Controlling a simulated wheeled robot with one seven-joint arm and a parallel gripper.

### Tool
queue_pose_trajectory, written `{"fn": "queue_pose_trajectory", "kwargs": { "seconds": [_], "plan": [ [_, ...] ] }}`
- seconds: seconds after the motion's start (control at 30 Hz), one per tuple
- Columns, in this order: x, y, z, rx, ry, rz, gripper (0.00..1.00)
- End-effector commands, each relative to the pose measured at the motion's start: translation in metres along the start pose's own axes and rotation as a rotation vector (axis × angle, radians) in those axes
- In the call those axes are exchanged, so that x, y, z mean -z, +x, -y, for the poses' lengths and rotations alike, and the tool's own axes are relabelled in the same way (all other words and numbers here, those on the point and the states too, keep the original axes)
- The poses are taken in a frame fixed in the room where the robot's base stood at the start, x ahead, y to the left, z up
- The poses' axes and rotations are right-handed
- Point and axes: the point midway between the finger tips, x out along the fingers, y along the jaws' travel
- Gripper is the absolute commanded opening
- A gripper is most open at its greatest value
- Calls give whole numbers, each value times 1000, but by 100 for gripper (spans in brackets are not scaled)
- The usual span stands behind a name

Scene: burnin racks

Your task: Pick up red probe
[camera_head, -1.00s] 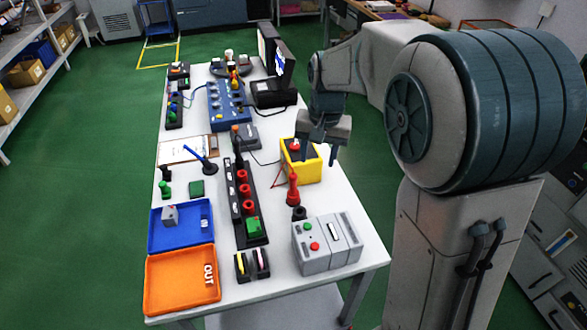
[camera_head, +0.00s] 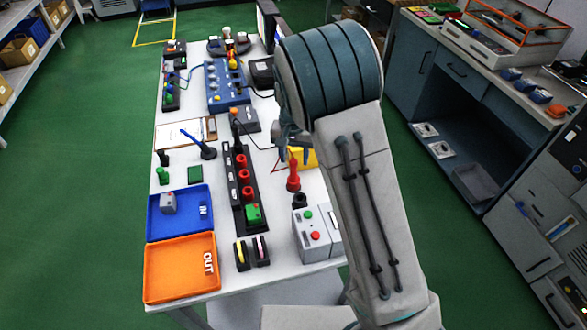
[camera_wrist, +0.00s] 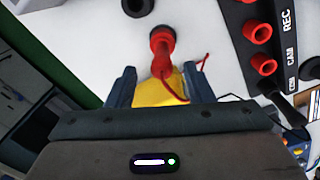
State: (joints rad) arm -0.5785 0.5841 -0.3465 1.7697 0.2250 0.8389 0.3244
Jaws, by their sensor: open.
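The red probe (camera_head: 293,174) stands upright on the white table, left of my arm in the head view. In the wrist view the red probe (camera_wrist: 162,45) lies ahead of my gripper, between the lines of its two fingers, with a thin red cable running from it. My gripper (camera_wrist: 152,88) is open and empty, its fingers spread apart over the yellow box (camera_wrist: 158,93). In the head view my gripper (camera_head: 290,148) is partly hidden by my arm, just above the probe. I cannot tell the exact gap between them.
A black strip with red sockets (camera_head: 241,180) lies left of the probe. A grey box with buttons (camera_head: 312,232) and a black round holder (camera_head: 299,201) stand nearer the table's front. Blue (camera_head: 150,222) and orange (camera_head: 150,272) trays sit at the left. The yellow box is close behind the probe.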

Motion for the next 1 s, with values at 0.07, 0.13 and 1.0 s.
{"fn": "queue_pose_trajectory", "kwargs": {
  "seconds": [0.07,0.13,1.0],
  "plan": [
    [0,4,0,-1,1,2,47],
    [-1,9,0,-2,1,3,47],
    [0,54,2,0,0,0,0]
  ]
}}
